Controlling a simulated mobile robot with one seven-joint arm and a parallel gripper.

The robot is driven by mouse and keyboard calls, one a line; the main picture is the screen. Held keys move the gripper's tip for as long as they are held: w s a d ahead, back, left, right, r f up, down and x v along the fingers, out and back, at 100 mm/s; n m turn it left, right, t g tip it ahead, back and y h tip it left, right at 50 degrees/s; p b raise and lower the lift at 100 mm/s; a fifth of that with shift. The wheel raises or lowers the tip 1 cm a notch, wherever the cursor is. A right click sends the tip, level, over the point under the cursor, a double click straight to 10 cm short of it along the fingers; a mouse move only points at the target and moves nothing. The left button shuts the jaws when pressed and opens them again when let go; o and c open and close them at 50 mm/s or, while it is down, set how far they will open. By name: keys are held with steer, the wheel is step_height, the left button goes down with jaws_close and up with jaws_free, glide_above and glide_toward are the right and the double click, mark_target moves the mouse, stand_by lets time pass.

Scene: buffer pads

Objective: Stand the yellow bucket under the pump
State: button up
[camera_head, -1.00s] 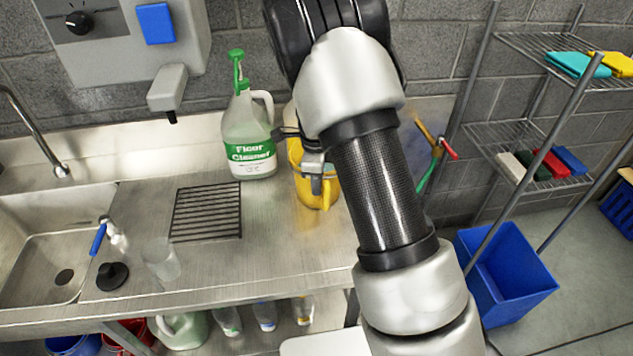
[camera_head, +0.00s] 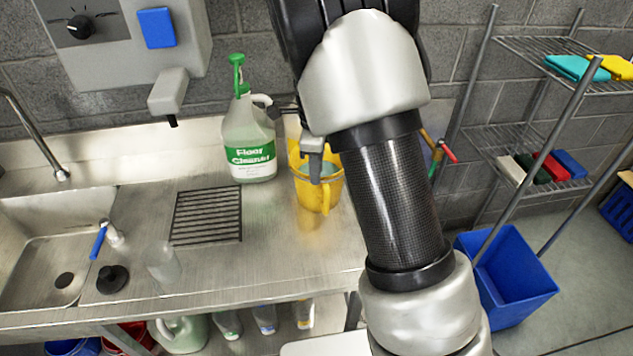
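The yellow bucket (camera_head: 301,192) stands upright on the steel counter, right of the floor cleaner jug (camera_head: 250,140) with a green pump top (camera_head: 238,72). Its handle faces the front, and something bluish-grey shows inside. A grey wall dispenser (camera_head: 168,88) has a black nozzle above the counter's back edge, left of the jug. A dark slotted grate (camera_head: 206,215) lies left of the bucket, with nothing on it. My gripper (camera_head: 315,168) is at the bucket's rim, partly hidden by my arm. Whether its fingers are closed on the bucket cannot be told.
A sink (camera_head: 45,245) with a tap is at the left. A clear cup (camera_head: 163,262) and a black stopper (camera_head: 112,279) are near the counter's front. Wire shelves (camera_head: 540,105) and a blue bin (camera_head: 505,275) stand at the right. The counter between grate and bucket is clear.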

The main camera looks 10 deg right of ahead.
steer(key=s+d+r+n+t+y, duration=0.1)
steer(key=s+r+n, duration=0.4)
steer(key=s+r, duration=0.3)
steer(key=s+r+n+t+y, duration=0.1)
steer(key=s+r+n, duration=0.4)
steer(key=r, duration=0.4)
steer(key=s+d+r+n+t+h, duration=0.1)
steer(key=s+d+r+n+t, duration=0.1)
steer(key=s+n, duration=0.9)
steer(key=s+r, duration=0.1)
steer(key=s, duration=0.2)
steer(key=shift+s+n+h, duration=0.25)
steer(key=shift+n+h, duration=0.05)
